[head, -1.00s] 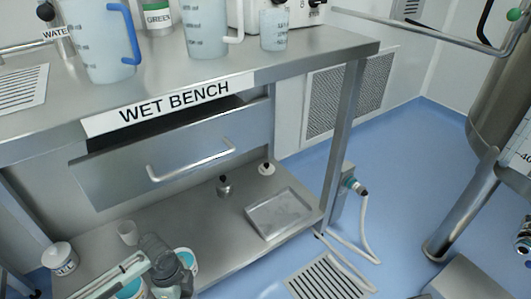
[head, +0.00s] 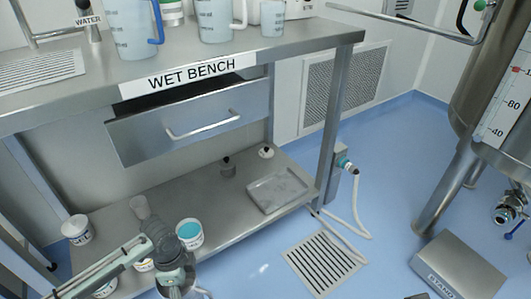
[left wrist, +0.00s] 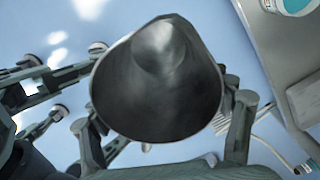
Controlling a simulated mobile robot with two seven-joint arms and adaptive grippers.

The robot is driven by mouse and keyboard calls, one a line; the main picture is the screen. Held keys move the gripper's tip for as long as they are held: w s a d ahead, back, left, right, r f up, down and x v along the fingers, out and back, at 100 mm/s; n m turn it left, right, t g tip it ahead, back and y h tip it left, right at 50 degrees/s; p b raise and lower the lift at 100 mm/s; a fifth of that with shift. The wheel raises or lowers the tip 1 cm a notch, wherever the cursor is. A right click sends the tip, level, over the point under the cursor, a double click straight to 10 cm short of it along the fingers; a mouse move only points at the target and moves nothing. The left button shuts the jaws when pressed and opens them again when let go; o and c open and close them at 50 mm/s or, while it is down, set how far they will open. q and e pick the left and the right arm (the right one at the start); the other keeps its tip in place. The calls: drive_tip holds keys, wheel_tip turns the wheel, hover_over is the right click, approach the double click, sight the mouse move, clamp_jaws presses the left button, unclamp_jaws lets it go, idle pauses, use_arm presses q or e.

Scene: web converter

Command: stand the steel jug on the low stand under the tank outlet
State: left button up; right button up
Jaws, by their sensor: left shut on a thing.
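The steel jug (left wrist: 160,85) fills the middle of the left wrist view, its dark open mouth facing the camera. My left gripper (left wrist: 165,128) has its fingers on either side of the jug and is shut on it. In the head view my left arm comes in low at the left, its gripper (head: 178,284) at the bottom edge; the jug cannot be made out clearly there. The low stand (head: 457,266), a steel block marked STAND, is on the floor at lower right. The tank (head: 490,105) rises above it, with the outlet valve (head: 508,212) at the right edge. My right gripper is out of view.
The wet bench (head: 300,52) has jugs on top and a lower shelf (head: 225,222) with tubs and a tray (head: 278,191). A tank leg (head: 445,200) stands behind the stand. A floor drain (head: 323,262) and a white hose (head: 372,218) lie between bench and tank.

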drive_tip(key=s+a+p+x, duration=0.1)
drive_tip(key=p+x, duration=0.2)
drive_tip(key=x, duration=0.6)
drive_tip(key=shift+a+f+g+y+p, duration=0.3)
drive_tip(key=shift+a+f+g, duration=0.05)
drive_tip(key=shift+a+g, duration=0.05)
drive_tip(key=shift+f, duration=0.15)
use_arm(q)
drive_tip(key=w+d+r+n, duration=0.1)
drive_tip(key=w+r+n, duration=0.2)
drive_tip(key=r+n, duration=0.5)
drive_tip(key=w+r+n, duration=0.3)
drive_tip(key=r+n, duration=0.5)
drive_tip(key=r, duration=1.5)
drive_tip(key=shift+w+d+n, duration=0.4)
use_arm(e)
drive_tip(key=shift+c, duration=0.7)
